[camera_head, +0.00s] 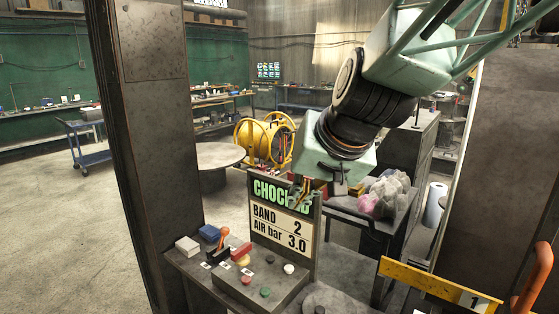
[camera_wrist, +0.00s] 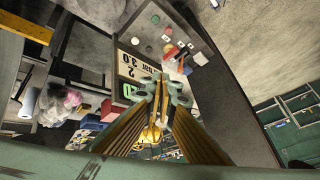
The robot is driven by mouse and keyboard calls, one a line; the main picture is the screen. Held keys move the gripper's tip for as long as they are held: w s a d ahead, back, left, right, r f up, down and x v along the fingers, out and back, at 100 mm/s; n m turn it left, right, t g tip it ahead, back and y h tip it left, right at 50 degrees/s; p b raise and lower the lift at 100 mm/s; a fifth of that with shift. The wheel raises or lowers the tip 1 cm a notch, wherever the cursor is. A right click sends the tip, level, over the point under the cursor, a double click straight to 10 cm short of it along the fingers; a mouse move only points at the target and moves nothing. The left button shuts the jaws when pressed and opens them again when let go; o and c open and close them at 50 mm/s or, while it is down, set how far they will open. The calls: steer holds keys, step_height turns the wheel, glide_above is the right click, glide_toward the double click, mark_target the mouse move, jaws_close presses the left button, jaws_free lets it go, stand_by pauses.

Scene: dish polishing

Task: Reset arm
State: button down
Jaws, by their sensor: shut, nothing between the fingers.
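My gripper (camera_head: 303,192) hangs from the green arm in front of the top of the sign board in the head view. Its fingers are shut with nothing between them. The wrist view shows the fingers (camera_wrist: 160,88) close together, above the board and control panel. The sign board (camera_head: 282,228) reads "CHOC", with the rest hidden behind my gripper, then "BAND 2" and "AIR bar 3.0". I cannot tell whether the fingertips touch the board. The control panel (camera_head: 262,285) below it carries an orange-knobbed lever (camera_head: 224,232) and several coloured buttons and blocks.
A dark pillar (camera_head: 155,150) stands left of the panel. A bench with pink and grey cloths (camera_head: 385,193) is behind, right of the board. A yellow barrier marked 1 (camera_head: 440,285) is at front right. A yellow reel (camera_head: 265,142) and round table (camera_head: 215,155) stand farther back. Open floor lies left.

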steer(key=s+d+g+h, duration=0.1)
steer(key=s+d, duration=0.4)
steer(key=s, duration=0.6)
steer(key=s+d+f+g+h, duration=0.1)
steer(key=s+d, duration=0.5)
steer(key=s, duration=0.5)
steer(key=s+d+f+g+h+b, duration=0.1)
steer(key=s+d, duration=0.5)
steer(key=s, duration=0.5)
steer(key=shift+n, duration=0.3)
